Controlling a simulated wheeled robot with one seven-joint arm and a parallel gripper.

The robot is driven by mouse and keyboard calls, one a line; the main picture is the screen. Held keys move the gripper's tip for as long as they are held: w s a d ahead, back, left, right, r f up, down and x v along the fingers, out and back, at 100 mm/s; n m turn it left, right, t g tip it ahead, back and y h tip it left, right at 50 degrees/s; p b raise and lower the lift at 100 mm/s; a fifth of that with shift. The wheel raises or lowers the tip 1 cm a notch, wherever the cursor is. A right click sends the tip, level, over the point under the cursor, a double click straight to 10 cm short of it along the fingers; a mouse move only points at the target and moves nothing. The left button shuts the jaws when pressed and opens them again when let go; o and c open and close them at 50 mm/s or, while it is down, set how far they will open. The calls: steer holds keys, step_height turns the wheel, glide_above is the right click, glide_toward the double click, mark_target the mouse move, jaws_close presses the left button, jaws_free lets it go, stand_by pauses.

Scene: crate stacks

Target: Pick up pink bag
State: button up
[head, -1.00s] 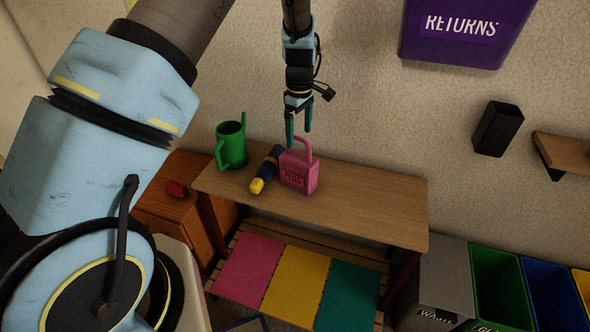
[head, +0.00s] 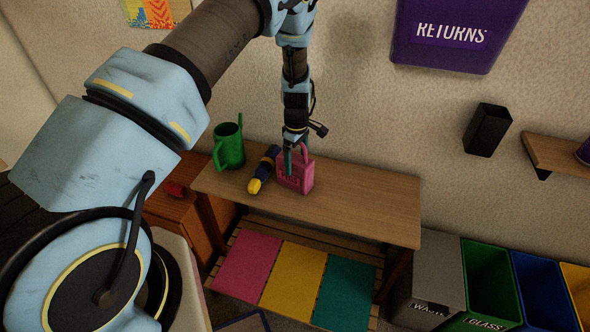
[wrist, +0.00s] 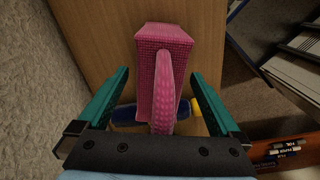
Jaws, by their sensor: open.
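The pink bag (head: 294,178) stands upright on the wooden table, with its looped handle on top and dark lettering on its front. My gripper (head: 295,160) is just above it and partly in front of it in the head view. In the wrist view the bag (wrist: 164,60) and its handle lie between the two teal fingers of my gripper (wrist: 158,92). The fingers are open, one on each side, with a gap visible on both sides. I cannot tell exactly how far down the bag the fingertips reach.
A dark blue and yellow flashlight-like object (head: 264,170) lies close left of the bag, with a green watering can (head: 229,146) beyond it. The right of the table (head: 370,204) is clear. A purple RETURNS bin (head: 445,50) hangs on the wall. Waste bins stand at right.

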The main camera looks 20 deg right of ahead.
jaws_close()
stand_by(0.8)
